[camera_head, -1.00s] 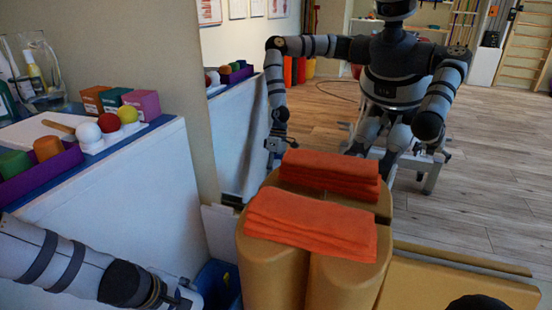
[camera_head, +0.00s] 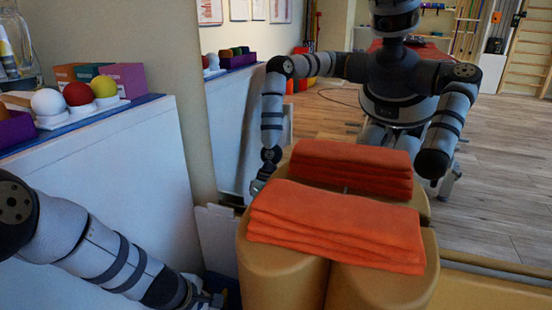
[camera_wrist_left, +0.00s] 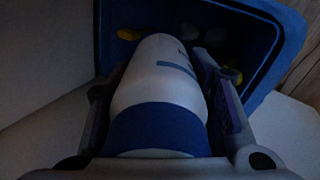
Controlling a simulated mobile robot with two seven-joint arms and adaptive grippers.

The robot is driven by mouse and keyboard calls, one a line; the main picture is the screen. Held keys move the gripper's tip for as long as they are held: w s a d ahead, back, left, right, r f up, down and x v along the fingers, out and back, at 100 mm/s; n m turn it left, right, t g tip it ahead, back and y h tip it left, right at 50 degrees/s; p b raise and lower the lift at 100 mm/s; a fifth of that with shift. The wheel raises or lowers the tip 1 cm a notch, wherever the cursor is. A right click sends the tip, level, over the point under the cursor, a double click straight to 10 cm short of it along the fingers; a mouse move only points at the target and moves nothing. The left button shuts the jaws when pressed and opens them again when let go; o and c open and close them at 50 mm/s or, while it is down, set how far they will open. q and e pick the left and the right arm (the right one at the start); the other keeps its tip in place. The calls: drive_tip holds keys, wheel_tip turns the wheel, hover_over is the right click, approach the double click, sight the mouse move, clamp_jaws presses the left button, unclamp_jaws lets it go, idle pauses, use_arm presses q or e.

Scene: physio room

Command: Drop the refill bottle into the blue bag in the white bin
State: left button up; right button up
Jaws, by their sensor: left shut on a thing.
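The refill bottle (camera_wrist_left: 160,90) is white with a blue band. In the left wrist view it lies between the two fingers of my left gripper (camera_wrist_left: 170,95), which is shut on it. The blue bag (camera_wrist_left: 270,20) lines an open container beyond and below the bottle, with a few small yellow and pale items inside. The bottle's far end overlaps the bag's opening in this view. In the head view my left gripper (camera_head: 212,300) is low at the bottom edge, mostly cut off, and the bottle is hidden. The white bin's wall cannot be clearly told. My right gripper is not in view.
A tan bolster stand (camera_head: 285,275) with folded orange towels (camera_head: 335,225) stands right of my left gripper. A white cabinet (camera_head: 110,190) with coloured balls (camera_head: 78,93) and boxes is at left. A mirror behind reflects me.

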use_arm(q)
drive_tip(key=shift+r, duration=0.15)
drive_tip(key=o, duration=1.4)
drive_tip(key=v, duration=1.2)
